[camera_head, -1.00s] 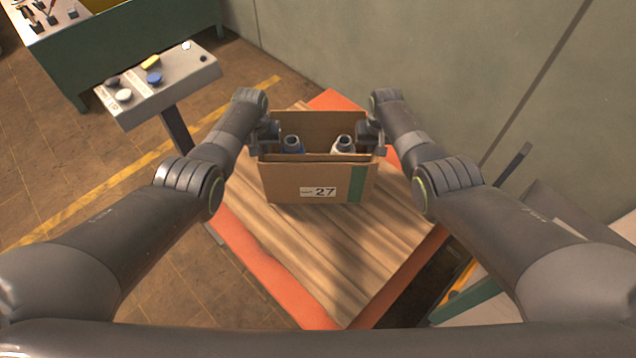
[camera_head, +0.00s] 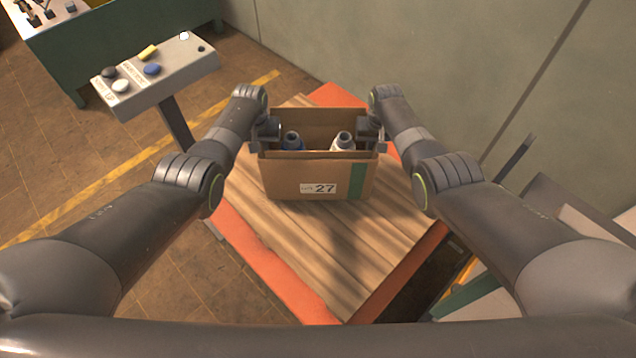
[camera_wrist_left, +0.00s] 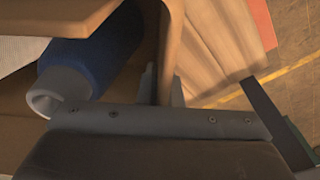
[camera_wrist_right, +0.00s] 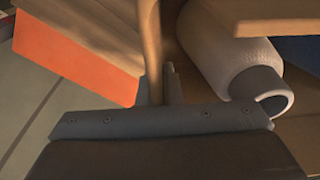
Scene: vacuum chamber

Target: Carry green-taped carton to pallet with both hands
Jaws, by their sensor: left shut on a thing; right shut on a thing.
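The open brown carton (camera_head: 285,178) has a "27" label and a green tape stripe (camera_head: 357,183) on its near side. It is upright over the wooden pallet (camera_head: 330,250) with orange-red edges; I cannot tell whether its base touches the slats. A blue bottle (camera_head: 292,141) and a white bottle (camera_head: 343,141) stand inside. My left gripper (camera_head: 266,136) is shut on the carton's left wall, which also shows in the left wrist view (camera_wrist_left: 166,45). My right gripper (camera_head: 371,136) is shut on its right wall, seen in the right wrist view (camera_wrist_right: 149,45).
A control console (camera_head: 160,82) with coloured buttons stands at the left on a post. A green bench (camera_head: 120,40) is behind it. A grey-green wall (camera_head: 430,70) runs along the back and right. A grey frame (camera_head: 560,215) is at the right. Bare pallet slats lie in front of the carton.

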